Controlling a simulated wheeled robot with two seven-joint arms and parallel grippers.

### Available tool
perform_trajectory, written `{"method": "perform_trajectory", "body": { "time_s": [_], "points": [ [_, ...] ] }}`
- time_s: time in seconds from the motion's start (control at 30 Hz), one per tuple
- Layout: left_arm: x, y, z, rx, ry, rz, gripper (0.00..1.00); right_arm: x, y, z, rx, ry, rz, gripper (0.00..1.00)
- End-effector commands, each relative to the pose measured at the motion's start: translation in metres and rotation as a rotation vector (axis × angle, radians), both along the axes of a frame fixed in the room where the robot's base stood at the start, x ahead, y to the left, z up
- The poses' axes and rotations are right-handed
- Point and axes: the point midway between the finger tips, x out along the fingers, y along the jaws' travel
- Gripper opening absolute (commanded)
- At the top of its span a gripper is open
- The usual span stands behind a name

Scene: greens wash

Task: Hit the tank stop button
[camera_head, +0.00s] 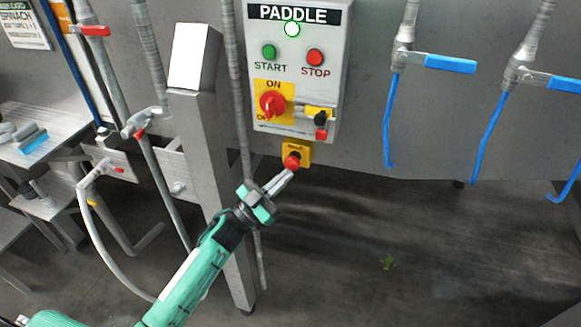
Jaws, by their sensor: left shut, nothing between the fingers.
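A grey control box (331,92) labelled PADDLE hangs on the steel tank wall. It carries a green START button (269,52), a red STOP button (315,57) and a red rotary switch (272,104) on a yellow plate. Below the box, a red mushroom button (292,160) sits on a small yellow plate (304,152). My left gripper (290,172) is shut and empty, its tips at the lower edge of this red mushroom button. I cannot tell whether they touch it. My right gripper is not in view.
Blue-handled valves (450,64) with blue rods are at the right. A steel table (50,150) is at the left.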

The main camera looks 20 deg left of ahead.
Motion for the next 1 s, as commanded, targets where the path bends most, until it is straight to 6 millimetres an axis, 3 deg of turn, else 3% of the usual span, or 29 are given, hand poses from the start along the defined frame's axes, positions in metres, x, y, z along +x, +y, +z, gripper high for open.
{"method": "perform_trajectory", "body": {
  "time_s": [1.0],
  "points": [
    [0.0000, 0.0000, -0.0002, 0.001, 0.001, 0.000, 0.00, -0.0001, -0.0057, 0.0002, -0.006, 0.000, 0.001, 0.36]
  ]
}}
